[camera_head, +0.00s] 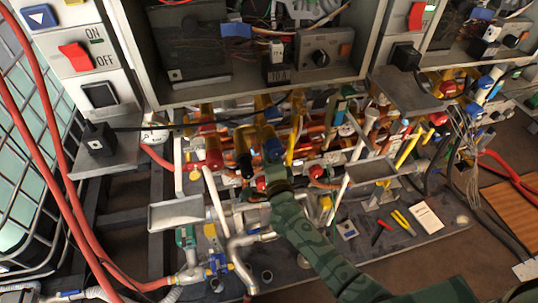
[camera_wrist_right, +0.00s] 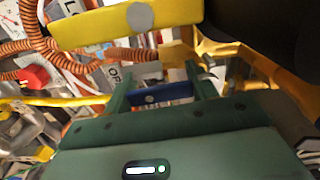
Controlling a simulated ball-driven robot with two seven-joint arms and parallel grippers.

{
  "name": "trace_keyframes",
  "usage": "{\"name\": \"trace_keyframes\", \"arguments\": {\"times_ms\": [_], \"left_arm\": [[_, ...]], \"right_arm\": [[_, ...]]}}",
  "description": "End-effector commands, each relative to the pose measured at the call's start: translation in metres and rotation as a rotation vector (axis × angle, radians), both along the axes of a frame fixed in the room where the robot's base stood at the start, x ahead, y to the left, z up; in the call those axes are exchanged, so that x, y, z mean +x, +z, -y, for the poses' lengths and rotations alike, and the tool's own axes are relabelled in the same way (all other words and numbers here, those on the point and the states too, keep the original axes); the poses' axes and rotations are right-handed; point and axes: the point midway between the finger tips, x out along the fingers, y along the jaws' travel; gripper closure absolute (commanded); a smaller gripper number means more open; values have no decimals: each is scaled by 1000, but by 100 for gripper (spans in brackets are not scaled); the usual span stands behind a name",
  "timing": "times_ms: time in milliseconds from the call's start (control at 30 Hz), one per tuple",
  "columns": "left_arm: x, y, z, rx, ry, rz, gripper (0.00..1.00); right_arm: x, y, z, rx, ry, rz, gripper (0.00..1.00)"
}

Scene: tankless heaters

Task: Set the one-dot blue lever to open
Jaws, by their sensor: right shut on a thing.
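The blue lever (camera_wrist_right: 178,96) shows in the right wrist view as a short blue bar with one grey dot. It lies between the two green fingers of my right gripper (camera_wrist_right: 158,80), which is shut on it. A white label with partly hidden lettering lies just beyond the lever. In the head view my right gripper (camera_head: 268,160) reaches from the lower right into the pipes under the middle heater. There the gripper and pipes hide most of the lever. My left gripper is not in view.
A yellow bar (camera_wrist_right: 90,30) with a grey dot crosses just above my fingers in the right wrist view. Orange corrugated hose (camera_wrist_right: 45,50) is at left. In the head view the open heater box (camera_head: 190,94) overhangs the crowded pipes, and a metal tray (camera_head: 176,214) is at left.

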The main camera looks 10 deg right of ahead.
Motion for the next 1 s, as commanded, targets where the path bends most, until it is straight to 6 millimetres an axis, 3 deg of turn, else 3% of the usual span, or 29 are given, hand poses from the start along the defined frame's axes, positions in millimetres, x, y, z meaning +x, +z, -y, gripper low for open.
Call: {"name": "trace_keyframes", "arguments": {"times_ms": [433,467,533,833,1000], "left_arm": [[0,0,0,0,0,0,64],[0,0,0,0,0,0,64],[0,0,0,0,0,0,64],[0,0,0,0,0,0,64],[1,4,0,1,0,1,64]], "right_arm": [[0,-1,0,12,-1,-2,84],[0,-1,0,12,-1,-2,40],[0,-1,0,11,-1,-1,21],[-1,-1,0,10,0,-1,21],[-21,-1,1,11,0,-4,21]]}}
